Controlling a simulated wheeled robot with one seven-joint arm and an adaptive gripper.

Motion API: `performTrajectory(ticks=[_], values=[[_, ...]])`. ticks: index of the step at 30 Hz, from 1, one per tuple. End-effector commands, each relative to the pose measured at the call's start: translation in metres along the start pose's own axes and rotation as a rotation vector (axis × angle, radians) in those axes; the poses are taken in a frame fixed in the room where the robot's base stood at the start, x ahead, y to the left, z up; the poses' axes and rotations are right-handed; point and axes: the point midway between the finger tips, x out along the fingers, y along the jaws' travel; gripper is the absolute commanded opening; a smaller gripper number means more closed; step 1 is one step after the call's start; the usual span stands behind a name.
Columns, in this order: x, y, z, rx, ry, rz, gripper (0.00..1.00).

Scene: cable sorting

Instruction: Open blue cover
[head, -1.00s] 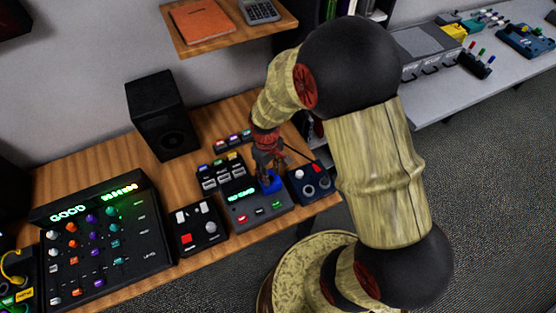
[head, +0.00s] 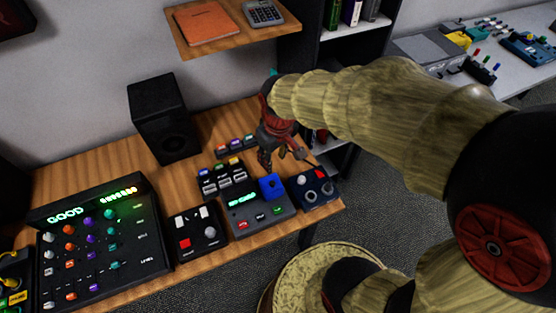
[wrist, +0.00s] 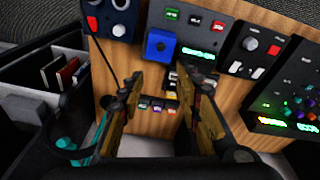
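The blue cover (head: 271,187) is a small square block with a dark round spot, on the dark grey box with the green display (head: 262,214). In the wrist view the blue cover (wrist: 160,45) shows just beyond my fingertips, near the box's edge. I cannot tell whether it is raised or flat. My gripper (head: 280,160) is above and behind the box, apart from the cover. In the wrist view my gripper's fingers (wrist: 160,80) are spread with nothing between them.
A box with knobs (head: 312,187) sits close to the right, and a black box with red and white buttons (head: 197,232) to the left. Small switch boxes (head: 222,179) lie behind. A speaker (head: 163,118) and a large mixer (head: 100,240) stand further left.

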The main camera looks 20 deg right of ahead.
Motion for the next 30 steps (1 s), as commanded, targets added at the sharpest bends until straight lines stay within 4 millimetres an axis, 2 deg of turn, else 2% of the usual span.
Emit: performTrajectory(ticks=[3,9,25,28,30], values=[[-0.015,-0.002,0.007,0.030,0.041,0.010,0.34],[-0.033,-0.004,0.016,0.064,0.080,0.019,0.34],[-0.038,-0.006,0.021,0.095,0.084,0.018,0.34],[-0.037,-0.011,0.041,0.152,0.052,0.010,0.34],[-0.053,-0.014,0.053,0.191,0.075,0.013,0.34]])
